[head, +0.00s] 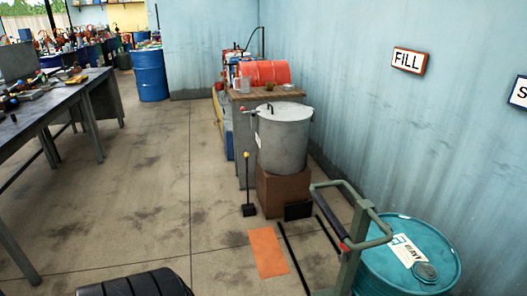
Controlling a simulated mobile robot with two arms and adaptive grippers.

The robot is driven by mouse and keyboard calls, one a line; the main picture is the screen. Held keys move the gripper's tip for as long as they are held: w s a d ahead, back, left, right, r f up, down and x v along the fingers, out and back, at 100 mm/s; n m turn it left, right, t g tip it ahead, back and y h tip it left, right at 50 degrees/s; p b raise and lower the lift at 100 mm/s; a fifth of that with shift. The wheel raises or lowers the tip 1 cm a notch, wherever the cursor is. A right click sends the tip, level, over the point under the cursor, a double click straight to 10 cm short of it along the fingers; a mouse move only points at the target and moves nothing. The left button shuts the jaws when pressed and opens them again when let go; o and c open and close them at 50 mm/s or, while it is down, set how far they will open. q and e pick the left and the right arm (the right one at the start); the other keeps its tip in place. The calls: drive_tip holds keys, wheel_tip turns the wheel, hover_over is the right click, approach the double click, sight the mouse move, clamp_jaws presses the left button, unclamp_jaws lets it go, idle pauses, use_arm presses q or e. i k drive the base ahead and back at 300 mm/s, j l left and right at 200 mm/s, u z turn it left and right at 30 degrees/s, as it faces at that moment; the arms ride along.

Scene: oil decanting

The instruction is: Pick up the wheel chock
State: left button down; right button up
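A small black block (249,210) stands on the floor left of a brown box, with an upright rod topped by a yellow knob; it may be the wheel chock. Another black block (298,211) sits against the front of the brown box (283,188); I cannot tell for sure which of the two is the chock.
A grey drum (283,145) stands on the brown box. A green-framed cart (352,235) with a blue drum (405,262) is at lower right. An orange floor patch (268,252) lies in front. A workbench (55,100) is at left; the middle floor is clear.

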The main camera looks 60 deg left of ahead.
sight(248, 210)
drive_tip(key=u, duration=1.9)
drive_tip(key=i+j, duration=0.25)
drive_tip(key=i, duration=0.3)
drive_tip(key=i+j+u, duration=0.1)
drive_tip(key=i+j, duration=0.15)
drive_tip(key=i, duration=0.3)
drive_tip(key=i+j, duration=0.2)
drive_tip(key=i, duration=0.4)
drive_tip(key=i+j+u, duration=0.1)
drive_tip(key=i, duration=0.45)
drive_tip(key=j, duration=0.1)
